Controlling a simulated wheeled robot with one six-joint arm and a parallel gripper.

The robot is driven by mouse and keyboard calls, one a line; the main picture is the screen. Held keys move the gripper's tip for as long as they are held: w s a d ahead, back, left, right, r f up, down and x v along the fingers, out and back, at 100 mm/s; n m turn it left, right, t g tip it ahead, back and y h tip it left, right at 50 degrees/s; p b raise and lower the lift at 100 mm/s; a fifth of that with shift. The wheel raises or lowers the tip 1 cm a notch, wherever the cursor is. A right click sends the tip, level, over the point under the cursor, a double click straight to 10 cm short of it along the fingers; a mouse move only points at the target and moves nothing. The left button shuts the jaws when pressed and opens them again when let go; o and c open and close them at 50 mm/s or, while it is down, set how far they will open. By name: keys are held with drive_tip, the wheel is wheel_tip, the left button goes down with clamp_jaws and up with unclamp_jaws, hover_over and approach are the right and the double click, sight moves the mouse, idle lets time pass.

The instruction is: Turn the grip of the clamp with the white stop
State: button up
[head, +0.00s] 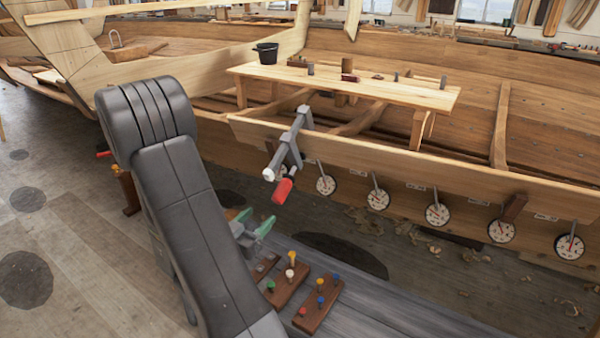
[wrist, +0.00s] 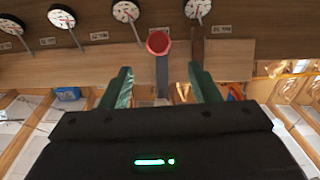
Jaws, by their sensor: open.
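A grey clamp (head: 285,150) sits over the top edge of the hull plank, with a white stop (head: 269,174) at the near end of its bar. Its red grip (head: 283,190) hangs tilted just below and to the right of the stop. In the wrist view the round red end of the grip (wrist: 158,42) faces me, beyond my fingertips and about midway between them. My gripper (wrist: 160,70) is open and empty, with green fingers apart. In the head view my gripper (head: 256,226) is below and left of the grip. The stop is not clear in the wrist view.
A row of round dials (head: 378,199) runs along the plank (head: 400,170) to the right. Wooden blocks with coloured knobs (head: 320,296) lie on a grey surface below my gripper.

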sight(284, 191)
drive_tip(key=p+x, duration=0.1)
drive_tip(key=x, duration=1.2)
drive_tip(key=shift+w+d, duration=0.15)
drive_tip(key=shift+d, duration=0.05)
drive_tip(key=c, duration=1)
drive_tip(key=shift+n+g+p, duration=0.3)
drive_tip(key=shift+p, duration=0.15)
